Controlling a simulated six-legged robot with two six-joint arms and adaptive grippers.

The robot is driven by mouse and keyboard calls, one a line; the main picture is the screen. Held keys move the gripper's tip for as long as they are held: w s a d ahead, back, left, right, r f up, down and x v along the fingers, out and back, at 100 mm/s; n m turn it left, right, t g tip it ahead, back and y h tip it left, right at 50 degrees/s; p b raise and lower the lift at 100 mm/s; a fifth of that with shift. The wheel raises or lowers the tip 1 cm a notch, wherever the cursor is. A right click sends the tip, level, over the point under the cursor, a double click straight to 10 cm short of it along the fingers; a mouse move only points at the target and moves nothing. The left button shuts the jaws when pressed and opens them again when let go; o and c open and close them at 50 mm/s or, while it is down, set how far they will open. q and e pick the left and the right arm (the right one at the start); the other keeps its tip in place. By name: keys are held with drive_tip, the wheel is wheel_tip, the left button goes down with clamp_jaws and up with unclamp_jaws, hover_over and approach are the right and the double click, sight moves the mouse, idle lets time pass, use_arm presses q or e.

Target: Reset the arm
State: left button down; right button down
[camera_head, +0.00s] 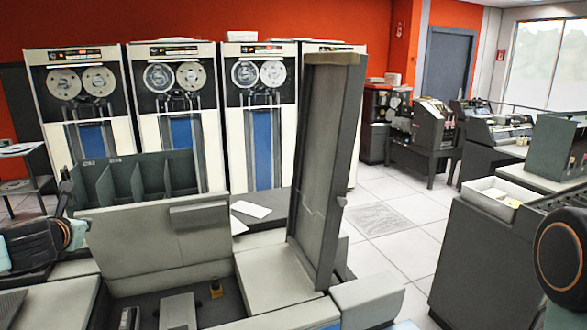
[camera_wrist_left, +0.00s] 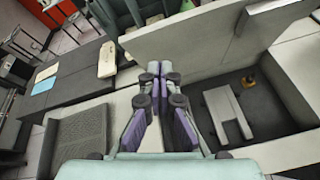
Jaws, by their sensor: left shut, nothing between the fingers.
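My left gripper (camera_wrist_left: 153,72) is shut and empty in the left wrist view, its two fingertips together above the grey card machine. Part of my left arm shows at the left edge of the head view, beside the machine. My right arm shows only as a dark joint with an orange ring at the right edge of the head view; its gripper is out of frame. The card machine (camera_head: 160,240) has a grey panel raised and a tall narrow cover (camera_head: 322,165) standing up. Its open bay holds a light grey block (camera_head: 178,312).
Dark green dividers (camera_head: 135,180) stand behind the raised panel. White cards (camera_head: 250,209) lie on a dark surface. In the wrist view a cream card (camera_wrist_left: 107,60) and a blue card (camera_wrist_left: 45,85) lie on a dark counter. Tape cabinets (camera_head: 180,110) line the back; the tiled floor (camera_head: 385,225) is clear.

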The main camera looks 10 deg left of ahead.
use_arm(q)
drive_tip(key=d+f+m+t+h+b, duration=0.15)
drive_tip(key=d+m+b, duration=0.25)
drive_tip(key=d+m, duration=0.75)
drive_tip(key=s+d+f+m+g+h+b, duration=0.2)
drive_tip(key=s+d+f+m+b, duration=0.15)
drive_tip(key=d+f+m, duration=0.55)
drive_tip(key=s+d+f+m+g+h+b, duration=0.2)
drive_tip(key=d+f+m+h+b, duration=0.3)
drive_tip(key=f, duration=0.7)
drive_tip(key=s+d+f+m+g+b, duration=0.3)
drive_tip(key=s+f+m+b, duration=0.1)
drive_tip(key=s+f, duration=0.6)
drive_tip(key=s+d+f+m+g+y+b, duration=0.1)
drive_tip(key=s+d+f+m+g+b, duration=0.2)
drive_tip(key=s+f, duration=0.7)
drive_tip(key=s+d+f+m+g+y+b, duration=0.1)
drive_tip(key=s+d+f+m+g+b, duration=0.2)
drive_tip(key=s+f, duration=0.8)
drive_tip(key=shift+d+f+m+b, duration=0.8)
drive_tip(key=shift+m+b, duration=0.2)
drive_tip(key=shift+m, duration=0.25)
drive_tip(key=shift+s, duration=0.15)
